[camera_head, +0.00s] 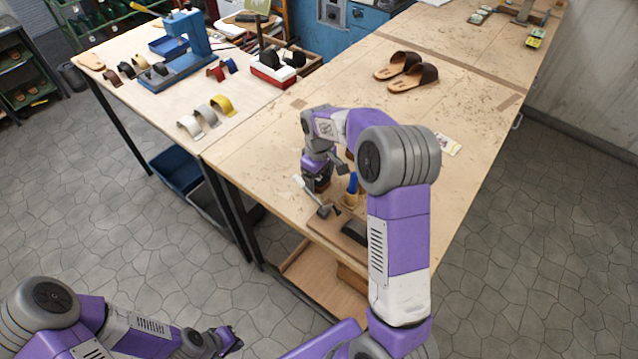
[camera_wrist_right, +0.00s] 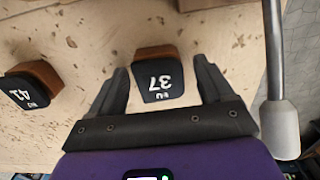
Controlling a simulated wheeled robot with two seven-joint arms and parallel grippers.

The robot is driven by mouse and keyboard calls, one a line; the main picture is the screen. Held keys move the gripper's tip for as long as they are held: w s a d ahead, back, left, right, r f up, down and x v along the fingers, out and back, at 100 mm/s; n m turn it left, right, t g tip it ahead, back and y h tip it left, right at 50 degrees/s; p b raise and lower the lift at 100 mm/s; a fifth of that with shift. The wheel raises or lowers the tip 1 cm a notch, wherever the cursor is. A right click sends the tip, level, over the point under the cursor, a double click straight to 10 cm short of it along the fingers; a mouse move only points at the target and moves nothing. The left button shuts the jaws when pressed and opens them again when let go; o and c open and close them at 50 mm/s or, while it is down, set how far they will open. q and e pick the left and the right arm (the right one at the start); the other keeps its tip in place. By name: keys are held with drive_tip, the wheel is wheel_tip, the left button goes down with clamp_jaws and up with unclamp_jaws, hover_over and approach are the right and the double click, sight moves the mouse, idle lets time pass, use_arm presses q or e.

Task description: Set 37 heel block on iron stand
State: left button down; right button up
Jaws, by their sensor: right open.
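The 37 heel block (camera_wrist_right: 157,80) is brown with a black face marked 37 and lies on the wooden bench. My right gripper (camera_wrist_right: 160,68) is open, with one finger on each side of this block; I cannot tell whether they touch it. In the head view my right gripper (camera_head: 322,184) is low over the near part of the bench, and the arm hides much there. My left gripper (camera_head: 222,342) is low at the bottom, over the floor, and its jaw opening is unclear. I cannot make out the iron stand with certainty.
A 41 heel block (camera_wrist_right: 30,88) lies left of the 37 block. A metal rod with a pale grip (camera_wrist_right: 284,128) stands close to the right finger. A blue-topped item (camera_head: 352,184) and a dark block (camera_head: 354,232) are near my right arm. Sandals (camera_head: 408,72) lie further back.

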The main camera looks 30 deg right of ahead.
drive_tip(key=c, duration=1.2)
